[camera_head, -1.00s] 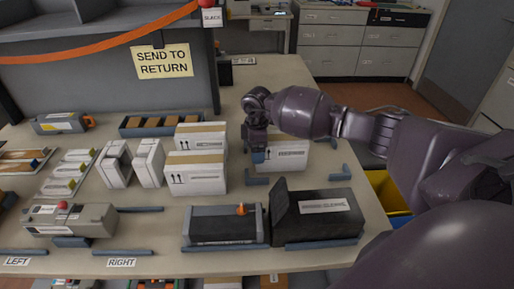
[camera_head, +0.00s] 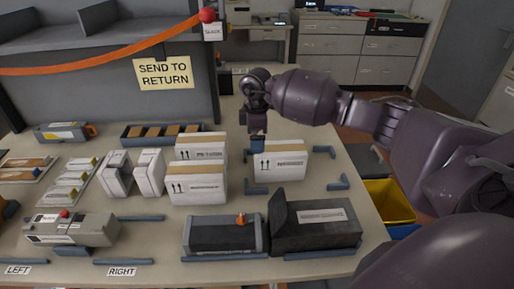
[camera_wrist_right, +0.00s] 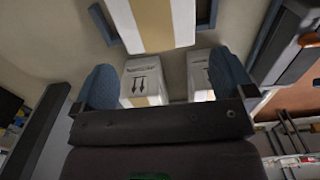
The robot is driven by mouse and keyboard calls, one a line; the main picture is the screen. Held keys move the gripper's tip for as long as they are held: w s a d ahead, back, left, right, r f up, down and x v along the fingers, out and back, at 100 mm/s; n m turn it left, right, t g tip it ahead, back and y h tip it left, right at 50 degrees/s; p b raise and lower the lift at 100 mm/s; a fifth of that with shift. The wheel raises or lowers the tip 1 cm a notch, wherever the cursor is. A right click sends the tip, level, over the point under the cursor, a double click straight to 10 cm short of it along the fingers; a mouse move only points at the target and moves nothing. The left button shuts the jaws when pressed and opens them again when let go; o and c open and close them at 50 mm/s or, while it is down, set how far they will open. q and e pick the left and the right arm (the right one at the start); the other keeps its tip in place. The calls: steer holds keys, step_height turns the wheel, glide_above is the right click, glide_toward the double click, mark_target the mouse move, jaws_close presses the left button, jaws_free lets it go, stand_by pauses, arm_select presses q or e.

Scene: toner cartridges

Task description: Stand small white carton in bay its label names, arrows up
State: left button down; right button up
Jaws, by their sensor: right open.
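A white carton (camera_head: 280,165) with a tan top stands upright between blue corner brackets, up arrows and a label on its front. My right gripper (camera_head: 257,146) is above its left end, apart from it as far as I can tell. Two similar cartons (camera_head: 200,185) (camera_head: 212,148) stand to the left. Two smaller white cartons (camera_head: 117,170) (camera_head: 150,170) stand further left. The label words are too small to read. My left gripper is not in view.
Blue corner brackets (camera_head: 257,190) (camera_head: 340,182) mark the table around the carton. A dark box (camera_head: 315,225) and a grey tray (camera_head: 222,235) stand in front. A grey cartridge (camera_head: 70,228) sits behind the LEFT and RIGHT labels. A yellow bin (camera_head: 388,200) is beyond the right edge.

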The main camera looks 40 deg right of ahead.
step_height(320, 180, up, 2)
steer(key=shift+r, duration=0.65)
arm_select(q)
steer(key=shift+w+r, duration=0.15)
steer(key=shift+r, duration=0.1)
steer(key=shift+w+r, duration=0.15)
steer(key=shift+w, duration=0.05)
arm_select(e)
steer(key=shift+r, duration=0.1)
